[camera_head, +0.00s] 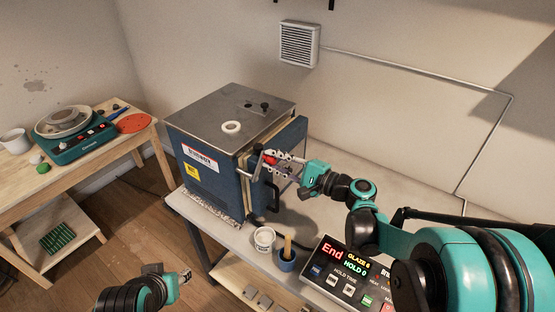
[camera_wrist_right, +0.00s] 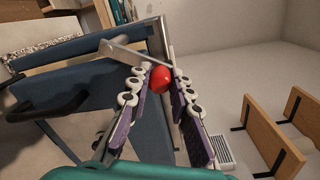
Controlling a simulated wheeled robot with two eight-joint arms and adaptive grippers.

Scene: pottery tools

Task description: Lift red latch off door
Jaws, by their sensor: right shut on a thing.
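The blue kiln (camera_head: 205,165) stands on the grey table, and its door (camera_head: 285,160) is on the right side. The red latch knob (camera_head: 269,160) is at the door's upper edge, with a metal latch arm (camera_wrist_right: 125,53) beside it in the right wrist view. My right gripper (camera_head: 280,158) is shut on the red knob (camera_wrist_right: 162,78), which lies between its fingertips in the right wrist view. My left gripper (camera_head: 180,277) is at the lower left, away from the kiln. Its fingers are too small and foreshortened to tell their opening.
A black door handle (camera_head: 273,195) sits below the latch. A white tub (camera_head: 265,239), a blue cup with a brush (camera_head: 287,260) and a control box (camera_head: 350,275) stand in front. A white ring (camera_head: 231,127) lies on the kiln top. A wooden table (camera_head: 75,165) is at left.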

